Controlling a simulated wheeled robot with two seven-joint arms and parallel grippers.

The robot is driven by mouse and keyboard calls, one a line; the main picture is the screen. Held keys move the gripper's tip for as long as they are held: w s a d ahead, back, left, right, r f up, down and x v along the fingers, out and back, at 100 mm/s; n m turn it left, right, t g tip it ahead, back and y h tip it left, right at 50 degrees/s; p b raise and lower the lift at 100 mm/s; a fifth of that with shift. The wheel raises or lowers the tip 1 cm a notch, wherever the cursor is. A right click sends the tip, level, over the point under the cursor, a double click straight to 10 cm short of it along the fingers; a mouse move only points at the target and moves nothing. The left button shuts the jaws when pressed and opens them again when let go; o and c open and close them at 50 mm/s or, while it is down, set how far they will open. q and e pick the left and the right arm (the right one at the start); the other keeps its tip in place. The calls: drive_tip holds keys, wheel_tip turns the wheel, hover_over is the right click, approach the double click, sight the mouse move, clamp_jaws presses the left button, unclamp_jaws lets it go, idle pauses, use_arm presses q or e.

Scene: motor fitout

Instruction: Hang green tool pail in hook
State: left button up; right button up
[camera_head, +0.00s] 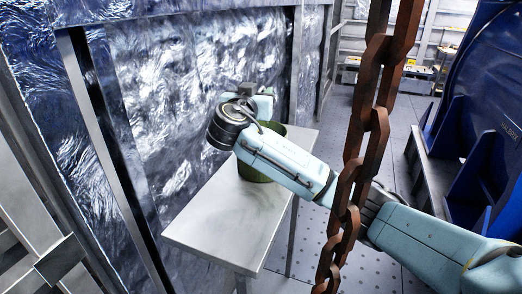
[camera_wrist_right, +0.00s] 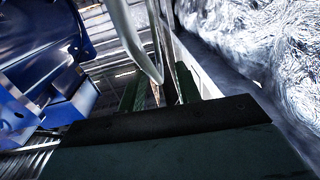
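The green pail (camera_head: 258,172) stands upright on the small metal table, partly hidden behind my right arm. My right arm comes in from the right and reaches over the pail. In the head view its wrist hides the fingers. In the right wrist view my right gripper (camera_wrist_right: 160,90) shows two dark green fingers with a gap between them. A pale curved bar (camera_wrist_right: 138,40) passes close by the fingers; I cannot tell whether it is the pail's handle or touches them. A rusty chain (camera_head: 365,150) hangs in front of my right arm. No hook can be made out. My left gripper is out of view.
The table (camera_head: 222,222) has bare room at its front left. A shiny panelled wall (camera_head: 185,90) runs close behind it. A large blue machine (camera_head: 480,130) stands on the right. The hanging chain crosses the space before my right arm.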

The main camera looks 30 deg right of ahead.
drive_tip(key=shift+x, duration=1.15)
drive_tip(key=shift+w+d, duration=0.1)
clamp_jaws()
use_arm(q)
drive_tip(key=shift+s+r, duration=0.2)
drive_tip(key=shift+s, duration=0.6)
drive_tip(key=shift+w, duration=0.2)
use_arm(e)
drive_tip(key=shift+r, duration=0.1)
